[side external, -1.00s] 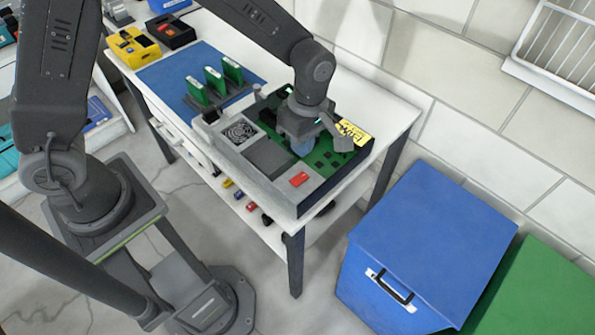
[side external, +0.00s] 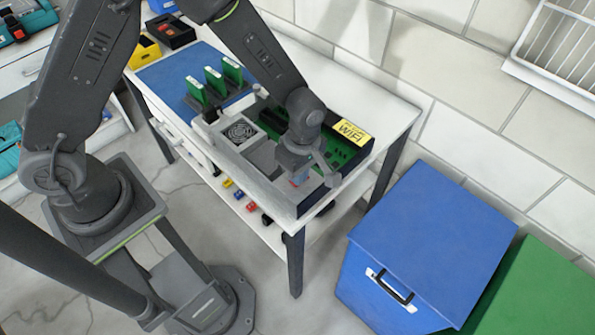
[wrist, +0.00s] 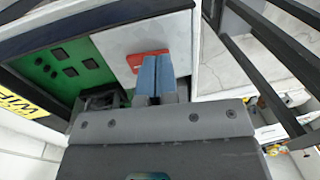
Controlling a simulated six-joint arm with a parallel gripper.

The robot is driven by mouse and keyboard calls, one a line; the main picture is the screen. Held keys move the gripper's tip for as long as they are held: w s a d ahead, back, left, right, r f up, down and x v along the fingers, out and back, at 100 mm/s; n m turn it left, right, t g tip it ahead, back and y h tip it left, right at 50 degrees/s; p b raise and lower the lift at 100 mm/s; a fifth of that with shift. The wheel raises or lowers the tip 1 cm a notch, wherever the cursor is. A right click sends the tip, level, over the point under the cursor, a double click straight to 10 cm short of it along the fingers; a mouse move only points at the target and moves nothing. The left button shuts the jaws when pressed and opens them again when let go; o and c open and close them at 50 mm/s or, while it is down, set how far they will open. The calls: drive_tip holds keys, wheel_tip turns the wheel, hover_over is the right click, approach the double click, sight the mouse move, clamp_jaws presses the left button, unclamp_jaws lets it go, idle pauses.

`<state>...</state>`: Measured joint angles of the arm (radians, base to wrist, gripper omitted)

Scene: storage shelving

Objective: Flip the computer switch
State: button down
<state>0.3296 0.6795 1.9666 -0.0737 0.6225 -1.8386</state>
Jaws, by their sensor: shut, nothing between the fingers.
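The computer (side external: 262,178) is an open grey case on the white table, with a green board (side external: 335,152) and a yellow WiFi card (side external: 352,132). Its red switch (wrist: 148,57) lies on the light front panel in the wrist view. In the side view my gripper hides most of the switch. My gripper (wrist: 158,58) is shut and empty, its blue fingers together. Its fingertips appear over or just beside the switch's right part in the wrist view; I cannot tell whether they touch it. In the side view my gripper (side external: 298,180) is low over the case's near right corner.
A blue mat (side external: 180,70) and several upright green cards (side external: 214,82) are left of the computer. Small coloured items lie on the lower shelf (side external: 245,205). A blue bin (side external: 435,235) stands on the floor at right, beside a green one (side external: 535,300).

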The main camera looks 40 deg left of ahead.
drive_tip(key=shift+s+f+t, duration=0.55)
drive_tip(key=shift+f+t, duration=0.1)
drive_tip(key=shift+t, duration=0.55)
drive_tip(key=shift+w+r, duration=0.25)
drive_tip(key=shift+w, duration=0.6)
drive_tip(key=shift+w+r, duration=0.1)
drive_tip(key=shift+r, duration=0.15)
wheel_tip(320, 180, up, 14)
drive_tip(key=s, duration=0.3)
drive_tip(key=s+a+r+m+t, duration=0.4)
drive_tip(key=s+a+r+m, duration=0.7)
drive_tip(key=m, duration=0.7)
wheel_tip(320, 180, up, 3)
drive_tip(key=shift+s+a+r+t, duration=0.1)
drive_tip(key=shift+s+a+t, duration=0.3)
drive_tip(key=shift+a, duration=0.5)
